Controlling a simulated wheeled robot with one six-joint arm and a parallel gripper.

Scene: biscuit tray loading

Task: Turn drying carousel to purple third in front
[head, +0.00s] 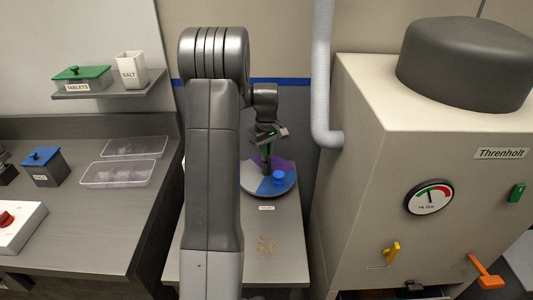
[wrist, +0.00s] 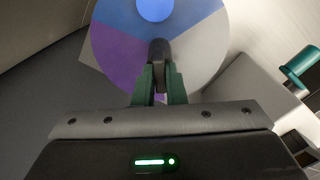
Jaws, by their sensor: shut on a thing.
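The drying carousel (head: 249,181) is a round disc in blue, purple and pale grey thirds on a low table. In the head view, the purple third (head: 283,163) is at the back, the blue third (head: 270,189) at front right, grey at left. A blue knob (head: 279,177) stands on the blue third. In the wrist view, blue (wrist: 185,14) is at top, purple (wrist: 115,58) at left, grey (wrist: 205,55) at right. My gripper (wrist: 160,82) has its green fingers shut on a dark upright post (wrist: 158,50) near where the thirds meet.
The table (head: 285,235) has a small label and brown crumbs in front of the carousel. A beige machine (head: 350,190) stands close at right, with a grey hose (head: 323,80) behind. A counter (head: 110,215) with clear trays is at left.

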